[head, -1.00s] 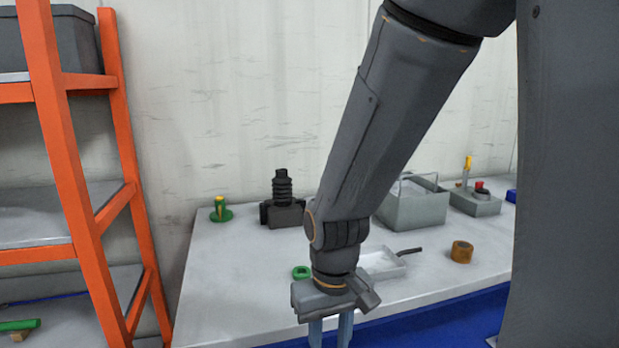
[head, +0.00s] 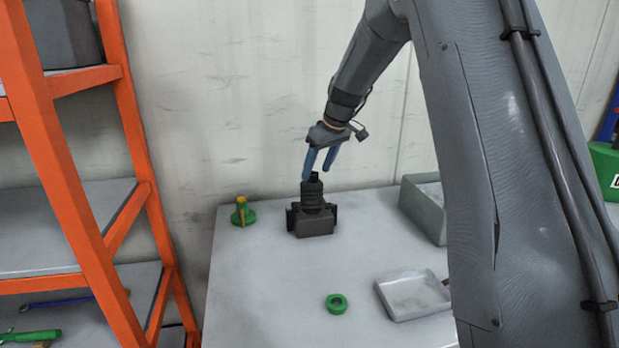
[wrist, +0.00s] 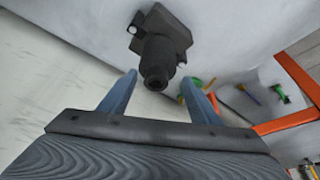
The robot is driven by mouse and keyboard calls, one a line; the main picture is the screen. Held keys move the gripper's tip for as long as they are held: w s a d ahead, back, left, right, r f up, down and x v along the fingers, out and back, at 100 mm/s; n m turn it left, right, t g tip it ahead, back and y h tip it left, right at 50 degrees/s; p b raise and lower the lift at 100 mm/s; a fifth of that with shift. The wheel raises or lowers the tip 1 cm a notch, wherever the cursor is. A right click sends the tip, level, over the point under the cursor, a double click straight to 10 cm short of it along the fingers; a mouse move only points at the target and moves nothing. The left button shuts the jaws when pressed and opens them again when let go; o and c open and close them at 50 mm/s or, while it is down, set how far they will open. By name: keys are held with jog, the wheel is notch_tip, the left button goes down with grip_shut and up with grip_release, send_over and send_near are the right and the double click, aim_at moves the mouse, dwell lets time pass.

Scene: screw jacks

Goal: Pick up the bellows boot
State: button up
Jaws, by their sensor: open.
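The bellows boot (head: 312,192) is a black ribbed sleeve standing upright on a dark block-shaped base (head: 314,222) on the table. In the wrist view the boot (wrist: 157,62) points toward the camera, with its open top end between and just beyond my fingertips. My gripper (head: 320,172) is open and empty, its two blue fingers pointing down at the boot's top. In the wrist view the fingers (wrist: 163,85) lie to either side of the boot's end. Whether they touch it I cannot tell.
A green part with a yellow piece (head: 242,212) stands left of the base. A green ring (head: 336,304) and a white tray (head: 412,296) lie toward the front, with a grey bin (head: 424,207) at right. An orange shelf rack (head: 62,170) stands left of the table.

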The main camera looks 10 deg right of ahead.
aim_at(311, 185)
jog(key=shift+w+f, duration=0.15)
jog(key=shift+f, duration=0.3)
jog(key=shift+w+p+x, duration=0.1)
jog(key=shift+p+x, duration=0.65)
jog(key=shift+x, duration=1.1)
jog(key=shift+w+p+x, duration=0.15)
jog(key=shift+p+x, duration=0.55)
jog(key=shift+x, duration=1.2)
jog(key=shift+r, duration=0.15)
jog(key=c, duration=1.2)
